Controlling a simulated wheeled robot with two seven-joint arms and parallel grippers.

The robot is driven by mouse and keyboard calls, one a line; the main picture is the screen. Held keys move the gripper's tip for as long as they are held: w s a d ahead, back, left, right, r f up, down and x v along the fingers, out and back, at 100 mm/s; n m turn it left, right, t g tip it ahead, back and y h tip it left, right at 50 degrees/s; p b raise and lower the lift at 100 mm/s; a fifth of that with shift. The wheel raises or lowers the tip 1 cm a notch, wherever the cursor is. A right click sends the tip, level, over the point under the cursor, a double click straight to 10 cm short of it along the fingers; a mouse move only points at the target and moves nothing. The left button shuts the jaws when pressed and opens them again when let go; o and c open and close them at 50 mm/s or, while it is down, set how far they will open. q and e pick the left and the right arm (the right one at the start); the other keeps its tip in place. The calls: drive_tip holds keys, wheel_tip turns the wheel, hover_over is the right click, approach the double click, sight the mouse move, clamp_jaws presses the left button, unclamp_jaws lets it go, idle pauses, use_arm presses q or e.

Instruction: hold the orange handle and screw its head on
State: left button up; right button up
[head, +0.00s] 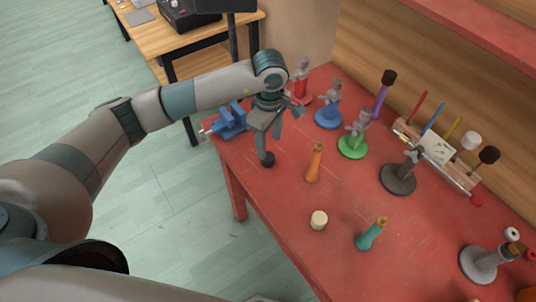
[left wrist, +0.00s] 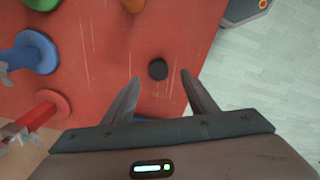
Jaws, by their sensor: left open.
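The orange handle (head: 314,163) stands upright on the red table, right of my left gripper; only its edge shows at the top of the left wrist view (left wrist: 132,4). A small dark round head (head: 268,160) sits on the table near its left edge. My left gripper (head: 269,147) is open, pointing down over this dark head. In the left wrist view the dark head (left wrist: 158,69) appears between the two fingertips, with visible gaps on both sides. A cream head (head: 319,220) lies loose nearer the front. I cannot tell which head fits the orange handle. My right gripper is out of view.
A teal handle (head: 369,236) stands at the front. Blue (head: 328,117), green (head: 352,147) and dark grey (head: 398,180) stands line the back. A blue vise (head: 229,122) is left of my gripper. A rack (head: 437,149) stands against the wall. Between these, the tabletop is largely clear.

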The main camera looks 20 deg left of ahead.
sight(268, 156)
use_arm(q)
drive_tip(key=shift+f+p, duration=0.3)
drive_tip(key=shift+f, duration=1.1)
drive_tip(key=shift+w+a+f+p, duration=0.15)
drive_tip(key=shift+a+f+p, duration=0.05)
drive_tip(key=shift+f+p, duration=0.7)
drive_tip(key=shift+a+f+p, duration=0.1)
drive_tip(key=shift+f+p, duration=0.6)
drive_tip(key=shift+f, duration=0.25)
drive_tip(key=shift+w+f, duration=0.1)
drive_tip(key=shift+f, duration=0.65)
drive_tip(key=shift+c, duration=0.7)
drive_tip(key=c, duration=0.9)
